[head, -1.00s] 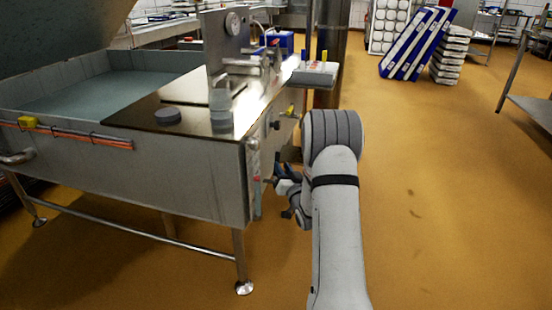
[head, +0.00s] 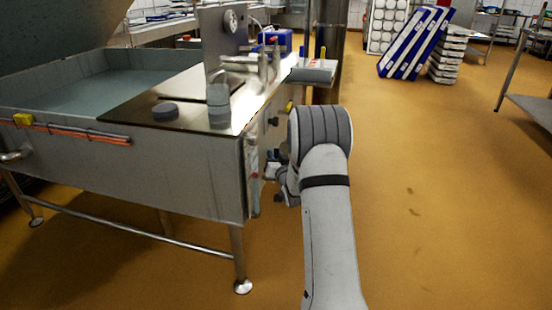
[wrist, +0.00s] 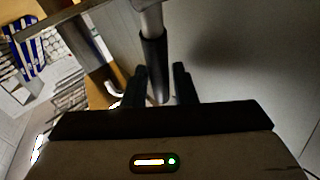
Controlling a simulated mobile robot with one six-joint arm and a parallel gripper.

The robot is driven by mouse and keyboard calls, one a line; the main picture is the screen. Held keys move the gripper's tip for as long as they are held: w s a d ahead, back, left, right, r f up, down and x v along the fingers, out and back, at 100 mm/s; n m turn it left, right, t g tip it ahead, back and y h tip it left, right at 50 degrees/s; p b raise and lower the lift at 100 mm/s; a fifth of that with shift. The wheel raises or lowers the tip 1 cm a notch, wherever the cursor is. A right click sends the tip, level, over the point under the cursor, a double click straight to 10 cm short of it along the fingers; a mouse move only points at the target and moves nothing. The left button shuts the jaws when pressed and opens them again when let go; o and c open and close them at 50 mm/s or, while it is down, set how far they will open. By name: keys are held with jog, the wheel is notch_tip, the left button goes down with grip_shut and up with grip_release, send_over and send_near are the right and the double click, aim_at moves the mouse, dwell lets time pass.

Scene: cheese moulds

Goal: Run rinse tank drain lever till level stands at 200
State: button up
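The steel rinse tank (head: 180,178) stands at the left with grey-green water (head: 75,95) in it. A narrow upright strip with a red mark (head: 253,178), perhaps the level gauge, is on its near right corner; its numbers are too small to read. In the wrist view a steel rod with a dark sleeve, apparently the drain lever (wrist: 154,65), hangs between my fingers. My gripper (wrist: 161,82) is open, with a visible gap between the sleeve and the right finger. In the head view my gripper (head: 272,172) is beside the tank's end panel, partly hidden by my arm.
Blue-and-white panels (head: 415,43) and stacked trays (head: 449,53) stand at the back. A steel table (head: 525,100) is at the right. The floor between is clear.

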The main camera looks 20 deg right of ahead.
jog(key=shift+c, duration=0.5)
grip_shut()
jog(key=shift+d, duration=0.2)
